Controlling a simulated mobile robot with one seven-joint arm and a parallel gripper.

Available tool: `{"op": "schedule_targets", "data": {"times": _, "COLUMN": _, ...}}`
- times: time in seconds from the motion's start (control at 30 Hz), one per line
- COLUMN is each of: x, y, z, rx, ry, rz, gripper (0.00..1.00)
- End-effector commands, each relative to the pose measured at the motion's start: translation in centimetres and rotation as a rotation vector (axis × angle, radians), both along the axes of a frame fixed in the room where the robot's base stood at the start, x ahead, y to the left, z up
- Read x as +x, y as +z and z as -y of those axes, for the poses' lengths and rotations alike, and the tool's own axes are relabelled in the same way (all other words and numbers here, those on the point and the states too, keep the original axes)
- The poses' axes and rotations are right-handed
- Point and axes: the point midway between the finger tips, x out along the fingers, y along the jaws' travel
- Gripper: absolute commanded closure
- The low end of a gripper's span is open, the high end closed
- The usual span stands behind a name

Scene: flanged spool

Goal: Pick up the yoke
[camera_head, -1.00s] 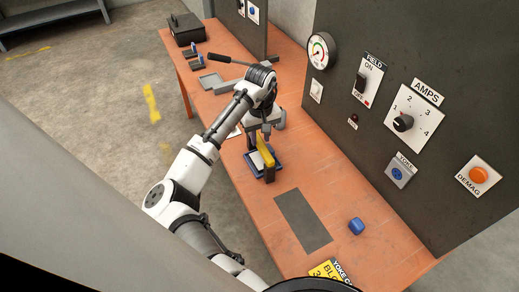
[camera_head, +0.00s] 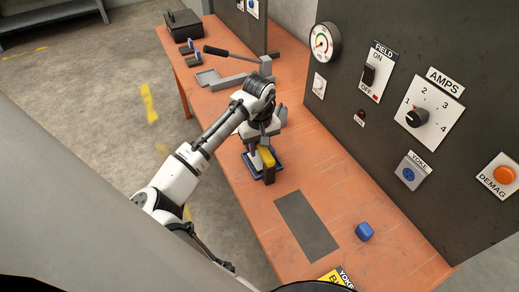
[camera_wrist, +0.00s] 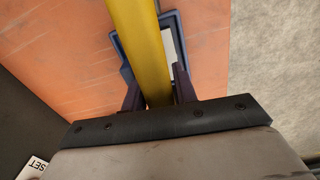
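The yoke (camera_head: 266,157) is a yellow bar-like body standing at a blue-edged tray on the orange bench. In the wrist view the yoke (camera_wrist: 142,40) runs from the top edge down between my fingers. My gripper (camera_head: 263,146) is over the yoke, pointing down. In the wrist view my gripper (camera_wrist: 158,88) is open, with one dark finger on each side of the yellow body and a thin gap at the right. The yoke's lower part is hidden.
The blue-edged tray (camera_wrist: 122,52) lies around the yoke. The dark control panel (camera_head: 385,130) rises along the right. A grey long-handled device (camera_head: 240,75) stands behind.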

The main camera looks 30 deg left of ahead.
Motion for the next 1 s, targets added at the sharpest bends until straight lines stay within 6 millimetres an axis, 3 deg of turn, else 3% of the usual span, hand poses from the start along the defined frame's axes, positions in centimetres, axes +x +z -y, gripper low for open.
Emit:
{"op": "schedule_targets", "data": {"times": 0.03, "x": 0.01, "y": 0.01, "z": 0.01, "rx": 0.000, "ry": 0.000, "rz": 0.000, "gripper": 0.79}}
{"op": "schedule_targets", "data": {"times": 0.2, "x": 0.01, "y": 0.00, "z": 0.01, "rx": 0.000, "ry": 0.000, "rz": 0.000, "gripper": 1.00}}
{"op": "schedule_targets", "data": {"times": 1.0, "x": 0.02, "y": -0.03, "z": 0.01, "rx": -0.001, "ry": -0.001, "rz": -0.001, "gripper": 1.00}}
